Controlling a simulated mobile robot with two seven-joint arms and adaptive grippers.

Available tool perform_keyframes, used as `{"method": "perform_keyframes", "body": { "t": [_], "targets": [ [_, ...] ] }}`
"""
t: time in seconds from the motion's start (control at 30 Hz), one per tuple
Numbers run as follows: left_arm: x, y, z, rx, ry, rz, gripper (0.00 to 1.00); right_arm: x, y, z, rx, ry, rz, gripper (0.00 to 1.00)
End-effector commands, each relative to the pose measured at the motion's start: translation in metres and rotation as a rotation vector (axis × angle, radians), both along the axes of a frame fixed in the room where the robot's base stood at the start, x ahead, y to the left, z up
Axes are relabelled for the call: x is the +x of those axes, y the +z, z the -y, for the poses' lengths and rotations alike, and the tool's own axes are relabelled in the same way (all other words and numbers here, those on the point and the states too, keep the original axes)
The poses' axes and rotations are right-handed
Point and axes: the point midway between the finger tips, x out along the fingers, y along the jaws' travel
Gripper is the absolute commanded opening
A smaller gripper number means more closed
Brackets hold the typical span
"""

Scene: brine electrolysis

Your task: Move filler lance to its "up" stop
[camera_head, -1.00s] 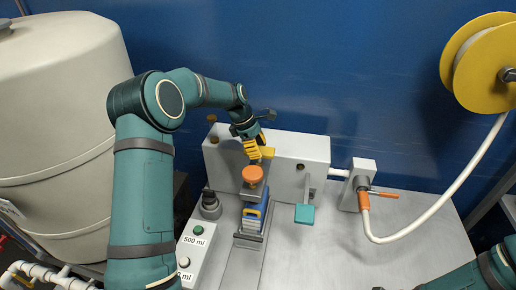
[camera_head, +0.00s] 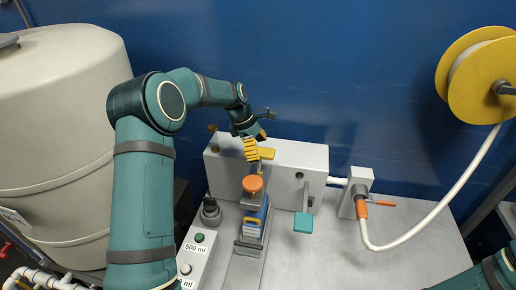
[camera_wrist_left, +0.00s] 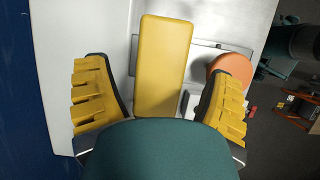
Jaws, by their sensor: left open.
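The filler machine is a white box (camera_head: 305,160) at the back of the metal bench. A yellow bar-shaped handle (camera_head: 267,153), apparently the filler lance's, sticks out near its top. An orange round knob (camera_head: 252,184) is below it, above a blue container. My left gripper (camera_head: 256,146) is open at the yellow handle. In the left wrist view the handle (camera_wrist_left: 163,65) lies between the two spread yellow fingers (camera_wrist_left: 158,98), with gaps on both sides. The orange knob (camera_wrist_left: 231,70) is close behind the right finger there. My right gripper is out of view; only its arm shows at the lower right.
A blue container with a yellow handle (camera_head: 252,219) stands in the track below. A button box (camera_head: 199,250) is left of it. A teal paddle (camera_head: 303,222) and an orange-handled valve (camera_head: 362,207) with a white hose are to the right. A big beige tank (camera_head: 55,130) fills the left.

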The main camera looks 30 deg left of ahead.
Motion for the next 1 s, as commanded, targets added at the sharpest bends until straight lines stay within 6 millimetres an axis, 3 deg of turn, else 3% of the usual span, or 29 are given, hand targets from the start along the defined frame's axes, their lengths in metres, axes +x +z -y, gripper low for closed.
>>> {"method": "perform_keyframes", "body": {
  "t": [0.17, 0.5, 0.7, 1.0],
  "targets": [
    [-0.001, 0.012, -0.005, 0.001, 0.001, 0.002, 0.83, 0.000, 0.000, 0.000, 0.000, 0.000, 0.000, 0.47],
    [-0.007, 0.074, -0.029, 0.001, 0.002, 0.004, 0.83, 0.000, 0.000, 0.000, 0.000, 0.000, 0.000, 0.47],
    [-0.010, 0.100, -0.040, 0.001, 0.001, 0.003, 0.83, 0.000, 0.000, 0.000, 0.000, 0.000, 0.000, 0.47],
    [-0.012, 0.112, -0.044, 0.000, -0.001, 0.001, 0.83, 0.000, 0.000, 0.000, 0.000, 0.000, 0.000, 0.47]
  ]
}}
